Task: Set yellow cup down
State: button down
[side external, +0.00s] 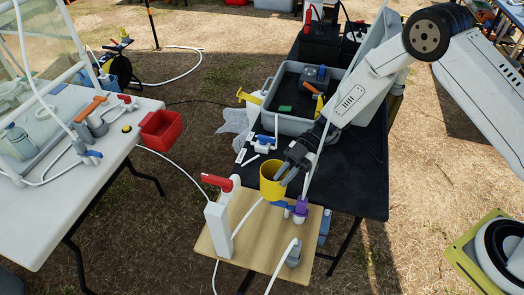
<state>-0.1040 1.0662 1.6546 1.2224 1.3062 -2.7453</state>
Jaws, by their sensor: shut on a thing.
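The yellow cup (271,183) is upright at the edge of my gripper, over the back edge of the light wooden board. My gripper (286,172) reaches down from the upper right and is shut on the cup's right side, with one finger showing at its rim. I cannot tell from this view whether the cup's bottom touches anything or hangs above the board. The cup's far side and underside are hidden.
The wooden board (237,251) carries a white post with a red-handled valve (217,182), a purple-and-white fitting (300,209) and hoses. A dark table (357,180) with a grey bin (285,122) stands behind. A white table (60,215) and red bin (161,130) are left.

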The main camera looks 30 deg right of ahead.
jog(key=w+d+f, duration=0.7)
jog(key=w+d, duration=0.1)
jog(key=w, duration=0.1)
jog(key=shift+w+f+g, duration=0.3)
jog(key=shift+w, duration=0.1)
jog(key=shift+a, duration=0.1)
jog(key=shift+s+a+r+x, duration=0.15)
jog(key=shift+r+x, duration=0.3)
jog(key=shift+x, duration=2.55)
jog(key=shift+s+a+r+x, duration=0.15)
jog(key=shift+r+x, duration=0.3)
jog(key=shift+x, duration=2.55)
jog(key=shift+s+a+r+x, duration=0.15)
jog(key=shift+r+x, duration=0.3)
jog(key=shift+x, duration=2.5)
jog(key=shift+w, duration=0.1)
